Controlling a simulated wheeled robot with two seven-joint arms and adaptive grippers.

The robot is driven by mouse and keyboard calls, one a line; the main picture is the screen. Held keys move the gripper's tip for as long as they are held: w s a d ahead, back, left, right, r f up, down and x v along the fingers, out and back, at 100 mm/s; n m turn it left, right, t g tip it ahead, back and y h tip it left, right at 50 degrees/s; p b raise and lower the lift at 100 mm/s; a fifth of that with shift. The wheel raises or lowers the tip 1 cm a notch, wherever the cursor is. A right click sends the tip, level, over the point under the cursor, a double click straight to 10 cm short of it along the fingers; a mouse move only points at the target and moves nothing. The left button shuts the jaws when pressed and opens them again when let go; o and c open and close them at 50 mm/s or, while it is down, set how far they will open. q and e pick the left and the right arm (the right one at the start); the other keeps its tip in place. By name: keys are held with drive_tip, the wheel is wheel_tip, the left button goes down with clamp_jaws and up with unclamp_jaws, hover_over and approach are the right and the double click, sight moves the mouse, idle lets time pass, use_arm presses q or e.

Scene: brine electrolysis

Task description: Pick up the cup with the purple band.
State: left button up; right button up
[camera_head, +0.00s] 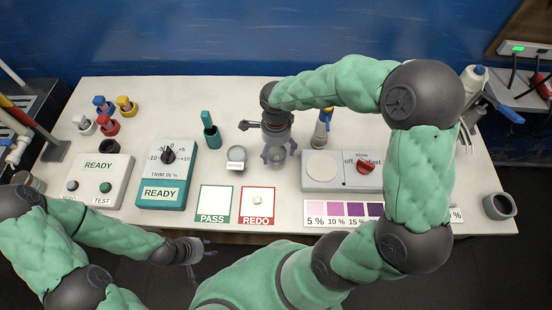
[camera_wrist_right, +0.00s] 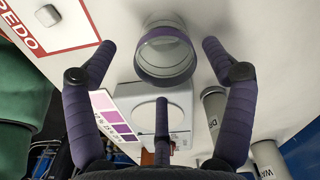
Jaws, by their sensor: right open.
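The clear cup with the purple band (camera_wrist_right: 165,52) is in the right wrist view, at the upper middle, with its banded rim toward the camera. My right gripper (camera_wrist_right: 160,62) is open, with one purple finger on each side of the cup and a third below it in the picture. The fingers look apart from the cup. In the head view my right gripper (camera_head: 277,152) points down over the middle of the table and mostly hides the cup. My left gripper (camera_head: 204,250) is low, off the table's front edge; its opening is unclear.
A hotplate stirrer (camera_head: 322,166) stands right of my right gripper, with a purple colour strip (camera_head: 340,209) in front. A labelled glass vessel (camera_head: 236,157) stands close to the left. The PASS mat (camera_head: 215,198) and REDO mat (camera_head: 258,212) lie in front.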

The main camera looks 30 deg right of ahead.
sight(276, 156)
drive_tip(key=shift+w+d+f+b, duration=0.1)
drive_tip(key=shift+f+b, duration=0.3)
drive_tip(key=shift+f, duration=0.95)
drive_tip(key=shift+w+d+f+b, duration=0.1)
drive_tip(key=shift+f+b, duration=0.25)
drive_tip(key=shift+f, duration=1)
drive_tip(key=shift+c, duration=0.3)
drive_tip(key=shift+r, duration=0.1)
drive_tip(key=c, duration=1.3)
